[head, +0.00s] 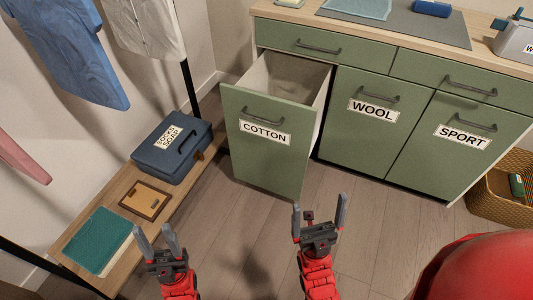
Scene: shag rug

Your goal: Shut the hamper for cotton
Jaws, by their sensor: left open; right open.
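The cotton hamper (262,160) is a green pull-out front labelled COTTON, with a dark bar handle near its top. It stands pulled out of the cabinet, and its pale inside (285,78) shows behind the front. My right gripper (320,212) is open and empty, in front of the hamper near its lower right in the picture. My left gripper (156,240) is open and empty, lower and further left, near the bench edge. Neither gripper appears to touch the hamper.
The closed WOOL (362,135) and SPORT (450,150) fronts are to the right. A low wooden bench (90,228) at the left holds a blue case (172,147), a small wooden frame (146,199) and a teal item (98,240). A wicker basket (490,205) stands at right.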

